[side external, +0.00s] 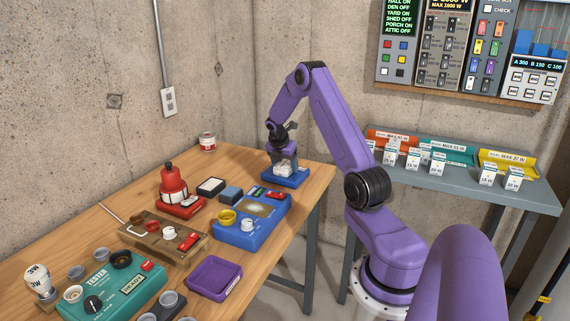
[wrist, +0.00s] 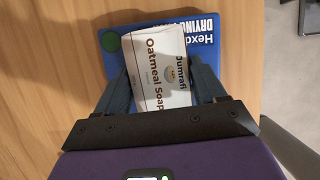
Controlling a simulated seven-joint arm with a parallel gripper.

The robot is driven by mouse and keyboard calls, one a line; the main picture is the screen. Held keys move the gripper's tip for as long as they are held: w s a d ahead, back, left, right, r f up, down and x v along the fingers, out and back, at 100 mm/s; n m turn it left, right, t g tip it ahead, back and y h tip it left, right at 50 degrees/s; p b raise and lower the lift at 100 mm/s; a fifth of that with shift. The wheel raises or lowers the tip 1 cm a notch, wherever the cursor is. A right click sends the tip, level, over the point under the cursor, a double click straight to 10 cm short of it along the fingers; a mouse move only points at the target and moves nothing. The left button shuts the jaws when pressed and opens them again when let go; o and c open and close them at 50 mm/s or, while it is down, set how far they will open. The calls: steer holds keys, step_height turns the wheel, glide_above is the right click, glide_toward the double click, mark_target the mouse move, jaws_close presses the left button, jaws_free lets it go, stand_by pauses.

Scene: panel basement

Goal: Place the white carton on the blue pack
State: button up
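The white carton (wrist: 166,72), printed "Oatmeal Soap", lies between the fingers of my gripper (wrist: 167,85) in the wrist view. The fingers sit close against its two sides, and its near end is hidden by the gripper. The blue pack (wrist: 192,30) is beneath the carton, with a green round spot at its left and white lettering at its right. In the side view, my gripper (side external: 284,158) points down over the blue pack (side external: 291,179) at the table's far right corner. The white carton (side external: 287,167) shows low between the fingers, at or just above the pack's top; contact is unclear.
The wooden table (side external: 252,165) holds a blue device (side external: 236,236), a dark box (side external: 211,187), a red lamp-like device (side external: 176,190) and a purple tray (side external: 215,278), all left of my gripper. A white-and-red tin (side external: 207,142) stands near the wall. The table's right edge is close to the pack.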

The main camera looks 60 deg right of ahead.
steer(key=o, duration=0.4)
steer(key=shift+r, duration=0.1)
steer(key=v, duration=1.2)
steer(key=a+r+m+t+y, duration=0.2)
steer(key=a, duration=2.3)
steer(key=s+a+m+y, duration=0.2)
steer(key=s+a, duration=1.3)
steer(key=a, duration=0.2)
steer(key=s+a+m+g, duration=0.1)
steer(key=s, duration=1.1)
steer(key=shift+f+g+y, duration=0.25)
steer(key=shift+g+y, duration=0.15)
